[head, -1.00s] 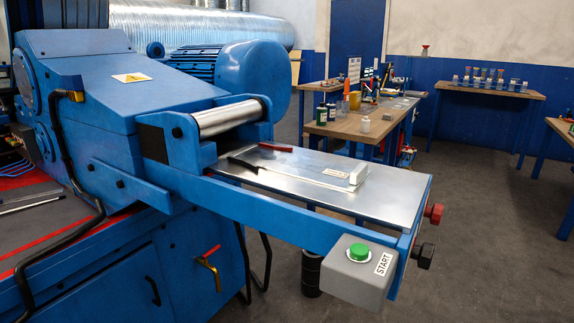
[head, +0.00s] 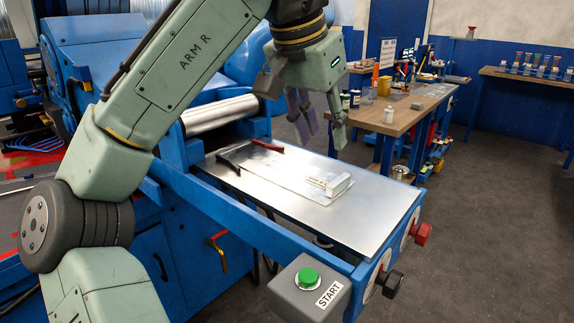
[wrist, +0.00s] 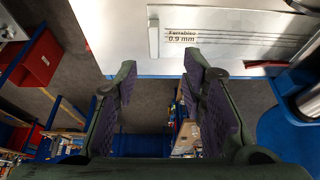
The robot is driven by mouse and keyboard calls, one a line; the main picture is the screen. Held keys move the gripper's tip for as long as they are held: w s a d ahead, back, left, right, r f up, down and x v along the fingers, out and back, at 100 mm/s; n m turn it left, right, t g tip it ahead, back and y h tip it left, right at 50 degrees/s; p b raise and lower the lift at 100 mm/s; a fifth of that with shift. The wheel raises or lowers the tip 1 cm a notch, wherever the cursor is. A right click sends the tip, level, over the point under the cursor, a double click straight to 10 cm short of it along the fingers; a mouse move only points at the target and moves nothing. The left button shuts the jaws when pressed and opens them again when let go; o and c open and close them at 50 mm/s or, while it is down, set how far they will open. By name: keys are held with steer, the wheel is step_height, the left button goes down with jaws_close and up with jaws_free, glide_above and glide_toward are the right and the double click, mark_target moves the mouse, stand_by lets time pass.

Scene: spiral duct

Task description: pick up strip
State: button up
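A thin silvery strip (head: 285,171) lies flat on the metal feed table (head: 338,218), between a black guide and a red guide, with a small white block (head: 338,185) at its near right end. My gripper (head: 320,135) hangs above the far edge of the table, apart from the strip. In the wrist view my gripper (wrist: 160,75) has its fingers spread, with nothing between them.
A black guide (head: 228,167) and a red guide (head: 268,146) stand by the roller (head: 218,115). A grey box with a green START button (head: 308,279) is at the front corner. A cluttered workbench (head: 405,108) stands behind; the floor at right is clear.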

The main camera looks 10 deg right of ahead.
mark_target(339, 179)
steer(key=x, duration=0.5)
steer(key=shift+s, duration=0.1)
steer(key=shift+d+p+x, duration=0.2)
steer(key=shift+p+x, duration=0.35)
steer(key=shift+x, duration=0.85)
steer(key=shift+d+p+x, duration=0.2)
steer(key=shift+p+x, duration=0.3)
steer(key=shift+x, duration=0.9)
steer(key=shift+s+r, duration=0.15)
jaws_close()
